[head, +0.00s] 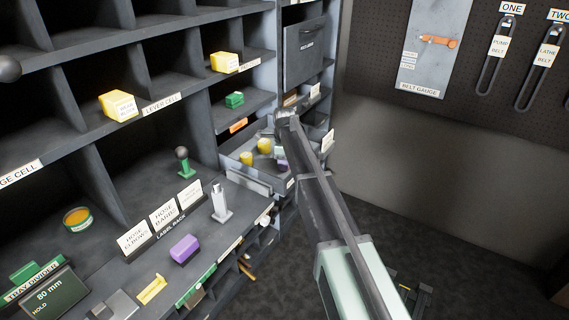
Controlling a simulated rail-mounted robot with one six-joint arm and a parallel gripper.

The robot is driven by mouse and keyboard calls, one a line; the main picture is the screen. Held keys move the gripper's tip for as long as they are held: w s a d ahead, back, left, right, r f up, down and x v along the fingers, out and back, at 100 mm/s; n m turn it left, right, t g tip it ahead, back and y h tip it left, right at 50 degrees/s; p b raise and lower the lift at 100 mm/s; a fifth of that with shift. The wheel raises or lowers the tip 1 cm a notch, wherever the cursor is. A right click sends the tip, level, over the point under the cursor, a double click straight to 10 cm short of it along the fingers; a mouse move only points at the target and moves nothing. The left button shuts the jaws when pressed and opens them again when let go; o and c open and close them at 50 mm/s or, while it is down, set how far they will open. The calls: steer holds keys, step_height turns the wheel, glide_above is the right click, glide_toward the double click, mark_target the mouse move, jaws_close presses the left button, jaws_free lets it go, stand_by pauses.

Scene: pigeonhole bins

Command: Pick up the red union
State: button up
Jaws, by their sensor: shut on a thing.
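My gripper (286,116) is at the end of my arm, in front of the right end of the shelving and above an open drawer. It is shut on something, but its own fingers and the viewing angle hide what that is. I cannot make out a red union anywhere in this view. The pulled-out drawer (247,185) holds yellow pieces (264,146) and a few small grey and purple pieces, partly hidden behind my arm.
The ledge below holds label cards (163,217), a purple block (184,249) and a grey upright piece (221,203). Open floor (440,240) lies right of my arm.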

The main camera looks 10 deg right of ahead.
step_height(320, 180, up, 20)
steer(key=p, duration=2)
steer(key=shift+r, duration=0.1)
steer(key=shift+f, duration=0.2)
